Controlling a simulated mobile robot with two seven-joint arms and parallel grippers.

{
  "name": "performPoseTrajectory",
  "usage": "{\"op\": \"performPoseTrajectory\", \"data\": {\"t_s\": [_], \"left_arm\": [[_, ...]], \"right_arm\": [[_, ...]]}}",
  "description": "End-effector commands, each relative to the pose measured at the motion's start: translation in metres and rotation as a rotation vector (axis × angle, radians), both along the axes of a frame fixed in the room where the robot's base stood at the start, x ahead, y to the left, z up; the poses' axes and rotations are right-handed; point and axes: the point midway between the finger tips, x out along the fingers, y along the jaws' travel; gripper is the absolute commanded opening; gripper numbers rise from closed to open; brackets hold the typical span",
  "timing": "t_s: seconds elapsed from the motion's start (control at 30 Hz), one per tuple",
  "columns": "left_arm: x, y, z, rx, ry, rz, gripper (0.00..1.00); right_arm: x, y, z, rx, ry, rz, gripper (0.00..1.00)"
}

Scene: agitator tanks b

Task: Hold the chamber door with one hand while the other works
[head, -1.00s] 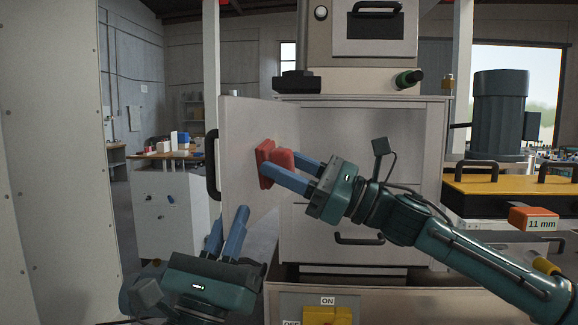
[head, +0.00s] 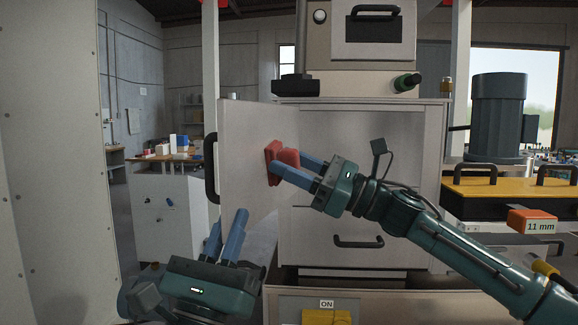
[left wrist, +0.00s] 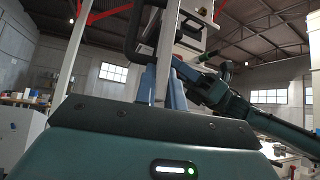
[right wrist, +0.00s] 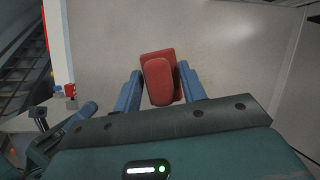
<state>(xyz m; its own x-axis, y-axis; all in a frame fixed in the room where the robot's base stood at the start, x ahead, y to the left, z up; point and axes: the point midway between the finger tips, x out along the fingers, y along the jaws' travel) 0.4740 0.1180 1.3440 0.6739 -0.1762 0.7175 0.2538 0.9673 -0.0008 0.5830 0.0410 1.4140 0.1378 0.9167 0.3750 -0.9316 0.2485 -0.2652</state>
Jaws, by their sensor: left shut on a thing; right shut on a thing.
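The chamber door (head: 240,150) stands swung open, a pale flat panel with a black handle (head: 211,168) on its outer edge. My left gripper (head: 228,232) is shut on the door's lower edge; in the left wrist view, a finger shows on each side of the thin door panel (left wrist: 164,72). My right gripper (head: 298,170) is shut on a red pad with a raised grip (head: 274,160), held against the door's inner face. The right wrist view shows the red pad (right wrist: 158,78) between the fingers; whether it presses on the panel is hard to tell.
The cabinet (head: 375,150) with a lower handle stands behind my right arm. A yellow-topped unit (head: 475,184) with a dark motor (head: 498,110) is at right, and an orange "11 mm" block (head: 532,220) is nearer. A grey wall panel (head: 55,170) bounds the left side.

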Motion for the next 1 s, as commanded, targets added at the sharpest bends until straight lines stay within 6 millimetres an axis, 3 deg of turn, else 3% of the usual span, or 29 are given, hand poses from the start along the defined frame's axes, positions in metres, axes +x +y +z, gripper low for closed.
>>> {"op": "performPoseTrajectory", "data": {"t_s": [0.23, 1.0], "left_arm": [[-0.001, 0.002, 0.005, -0.004, -0.008, 0.004, 0.0], [-0.001, 0.002, 0.005, -0.004, -0.009, 0.003, 0.0]], "right_arm": [[0.022, -0.004, 0.002, 0.002, 0.0, -0.002, 0.23], [0.065, -0.016, 0.002, 0.0, 0.001, -0.001, 0.23]]}}
